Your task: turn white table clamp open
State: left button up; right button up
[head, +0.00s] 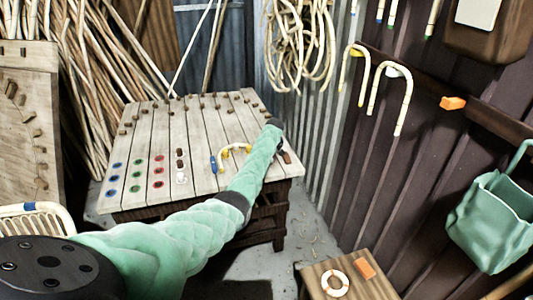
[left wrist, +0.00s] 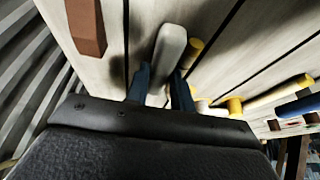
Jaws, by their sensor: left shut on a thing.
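The white table clamp (left wrist: 170,48) shows in the left wrist view as a rounded white handle over the pale planks. My left gripper (left wrist: 160,80) has its two dark fingers on either side of the handle's near part and is shut on it. In the head view my left arm reaches across to the right side of the slatted worktable (head: 205,125). There the arm's end hides the fingers and the white clamp. My right gripper is not in view.
A brown block (left wrist: 86,24) sits beside the white clamp. Yellow pegs (left wrist: 235,105) and a blue handle (head: 213,164) are close by on the other side. Bent canes (head: 391,85) hang on the right wall. A small stool (head: 325,272) stands at the front.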

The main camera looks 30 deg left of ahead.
pick_arm(q)
jog(key=o, duration=1)
jog(key=shift+a+r, duration=0.15)
jog(key=shift+r, duration=0.05)
jog(key=shift+f, duration=0.1)
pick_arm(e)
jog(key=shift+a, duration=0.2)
pick_arm(q)
jog(key=shift+s+d+r, duration=0.15)
jog(key=shift+d+r, duration=0.15)
jog(key=shift+r, duration=0.3)
jog(key=b+v, duration=0.2)
jog(key=v, duration=0.3)
jog(key=shift+r, duration=0.25)
jog(key=shift+s+d+r, duration=0.15)
jog(key=shift+s+r, duration=0.05)
jog(key=shift+r, duration=0.3)
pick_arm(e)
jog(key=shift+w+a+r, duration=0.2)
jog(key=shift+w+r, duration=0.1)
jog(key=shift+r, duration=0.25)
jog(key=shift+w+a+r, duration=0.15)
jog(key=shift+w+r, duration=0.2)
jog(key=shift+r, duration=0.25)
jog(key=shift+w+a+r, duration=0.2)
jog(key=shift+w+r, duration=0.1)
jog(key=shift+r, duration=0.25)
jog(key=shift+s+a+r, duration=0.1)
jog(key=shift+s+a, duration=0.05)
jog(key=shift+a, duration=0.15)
